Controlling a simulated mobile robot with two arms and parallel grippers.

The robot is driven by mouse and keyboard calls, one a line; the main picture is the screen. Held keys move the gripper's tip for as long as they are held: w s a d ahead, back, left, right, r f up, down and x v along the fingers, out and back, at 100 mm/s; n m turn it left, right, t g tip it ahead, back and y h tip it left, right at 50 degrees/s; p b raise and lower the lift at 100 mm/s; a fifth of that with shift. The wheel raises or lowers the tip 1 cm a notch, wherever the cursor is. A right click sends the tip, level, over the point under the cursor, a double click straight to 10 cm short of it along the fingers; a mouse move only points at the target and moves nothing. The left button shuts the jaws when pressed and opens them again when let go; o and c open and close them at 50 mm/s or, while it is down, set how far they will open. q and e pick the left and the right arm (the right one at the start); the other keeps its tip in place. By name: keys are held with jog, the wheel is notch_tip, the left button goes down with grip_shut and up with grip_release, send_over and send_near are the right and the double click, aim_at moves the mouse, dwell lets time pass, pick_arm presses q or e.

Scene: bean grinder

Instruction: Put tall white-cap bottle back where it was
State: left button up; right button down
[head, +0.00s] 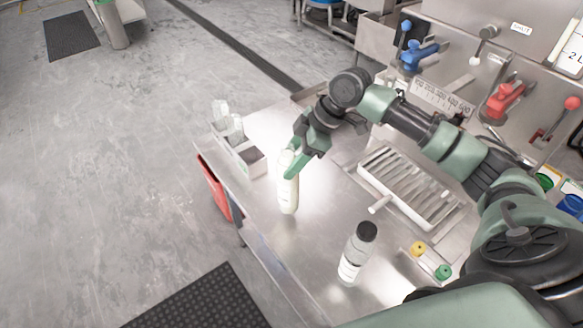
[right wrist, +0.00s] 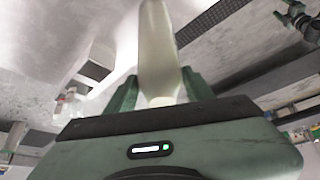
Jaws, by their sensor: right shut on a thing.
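The tall white-cap bottle (head: 288,192) is upright at the left part of the steel table (head: 268,236), in the head view. My right gripper (head: 290,165) is shut on its upper part. I cannot tell whether the bottle's base touches the table. In the right wrist view the pale bottle (right wrist: 158,60) stands between the two green fingers (right wrist: 158,95). My left gripper is in neither view.
A black-cap bottle (head: 356,254) stands nearer the front. A grey holder (head: 241,155) with clear items is at the table's left edge. A slatted drip tray (head: 411,190) lies right of the gripper. Yellow and green knobs (head: 431,261) sit near the right front.

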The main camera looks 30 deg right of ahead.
notch_tip(320, 180, down, 4)
jog(key=shift+r+p, duration=0.2)
jog(key=shift+p, duration=0.15)
jog(key=c, duration=0.6)
grip_release()
jog(key=shift+s, duration=0.1)
jog(key=b+v, duration=0.2)
jog(key=v, duration=1)
jog(key=shift+b, duration=0.3)
